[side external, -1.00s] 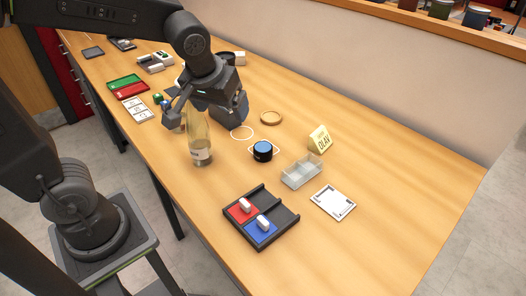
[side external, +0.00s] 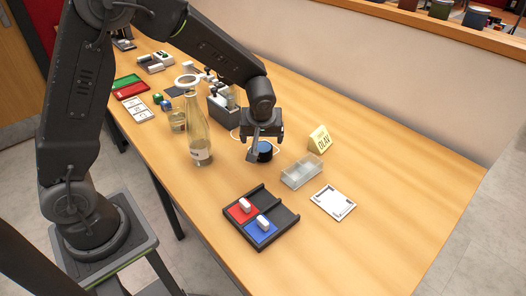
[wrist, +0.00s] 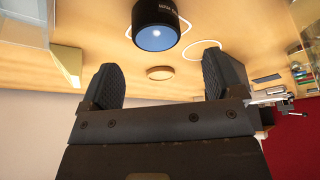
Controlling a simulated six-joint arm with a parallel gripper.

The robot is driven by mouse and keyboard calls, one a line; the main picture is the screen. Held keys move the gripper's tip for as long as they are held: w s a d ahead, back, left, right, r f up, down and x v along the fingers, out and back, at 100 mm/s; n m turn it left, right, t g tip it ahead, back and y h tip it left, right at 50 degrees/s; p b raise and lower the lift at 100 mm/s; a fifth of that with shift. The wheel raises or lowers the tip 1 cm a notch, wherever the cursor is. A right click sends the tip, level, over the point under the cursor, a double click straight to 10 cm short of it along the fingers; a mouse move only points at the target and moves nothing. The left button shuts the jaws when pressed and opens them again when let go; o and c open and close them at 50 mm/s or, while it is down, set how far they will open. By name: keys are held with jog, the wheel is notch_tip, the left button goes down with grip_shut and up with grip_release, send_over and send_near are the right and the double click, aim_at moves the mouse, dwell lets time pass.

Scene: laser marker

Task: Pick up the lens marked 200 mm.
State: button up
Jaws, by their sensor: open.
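A short black cylinder with a blue glass top, a lens (side external: 265,152), stands on the table inside a white outline. My gripper (side external: 264,147) is right above and in front of it in the side view and partly covers it. In the wrist view the lens (wrist: 156,26) is at the top edge, with its blue face visible and small white lettering on its side that I cannot read. There my gripper (wrist: 160,62) has its two fingers wide apart with nothing between them. The lens lies beyond the fingertips.
A tall glass bottle (side external: 198,135) and a tumbler (side external: 177,121) stand to the left. A grey box (side external: 222,112) is behind. A clear divided tray (side external: 302,172) and a yellow name sign (side external: 319,138) are close on the right. A black tray (side external: 287,213) lies in front.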

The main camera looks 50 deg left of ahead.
aim_at(263, 147)
jog(key=shift+d+x, duration=0.15)
jog(key=shift+x, duration=1.35)
jog(key=shift+d+x, duration=0.2)
jog(key=shift+x, duration=1.35)
jog(key=shift+s+f, duration=0.1)
jog(key=shift+s, duration=0.05)
jog(key=c, duration=1.1)
